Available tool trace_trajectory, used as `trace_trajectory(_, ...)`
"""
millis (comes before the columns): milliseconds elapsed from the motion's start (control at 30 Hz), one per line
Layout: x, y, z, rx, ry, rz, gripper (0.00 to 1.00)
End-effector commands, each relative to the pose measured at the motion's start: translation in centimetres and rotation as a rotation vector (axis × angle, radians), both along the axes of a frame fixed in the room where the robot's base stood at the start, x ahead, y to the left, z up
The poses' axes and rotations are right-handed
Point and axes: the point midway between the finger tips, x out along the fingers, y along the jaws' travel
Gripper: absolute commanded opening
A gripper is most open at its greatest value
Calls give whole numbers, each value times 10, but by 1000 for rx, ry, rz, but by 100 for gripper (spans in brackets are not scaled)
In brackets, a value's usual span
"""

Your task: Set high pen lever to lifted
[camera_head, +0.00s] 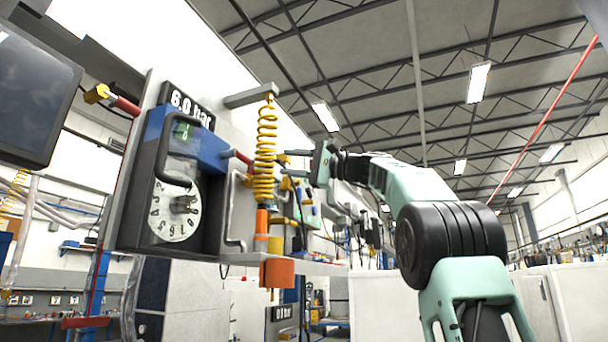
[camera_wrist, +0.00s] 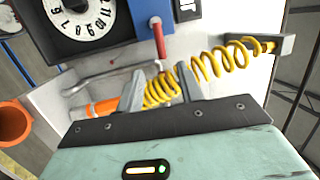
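A dark box with a white numbered dial (camera_head: 175,210) and a blue housing (camera_head: 190,140) hangs on the panel. It also shows at the top of the wrist view (camera_wrist: 85,15). A red rod (camera_head: 238,157) sticks out of the blue housing; in the wrist view the red rod (camera_wrist: 159,40) points down toward the gap between my fingers. I cannot tell for sure which part is the high pen lever. My gripper (camera_head: 288,162) is right of the red rod and the yellow coil. In the wrist view my gripper (camera_wrist: 162,88) has its fingers apart, with nothing clearly held.
A yellow coiled hose (camera_head: 265,150) hangs from a grey bracket (camera_head: 250,95), close to my fingers. An orange cup-like part (camera_head: 277,272) is below. A dark screen (camera_head: 35,95) is at the left. A bent grey pipe (camera_head: 232,210) runs beside the box.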

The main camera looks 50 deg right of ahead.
Motion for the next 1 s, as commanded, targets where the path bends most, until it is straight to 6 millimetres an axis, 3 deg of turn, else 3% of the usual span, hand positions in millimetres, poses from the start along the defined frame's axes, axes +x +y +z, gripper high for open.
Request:
trace_trajectory(267, -24, -14, -6, 0, 0, 0, 37)
trace_trajectory(1000, -26, -15, -5, 0, 0, 0, 37)
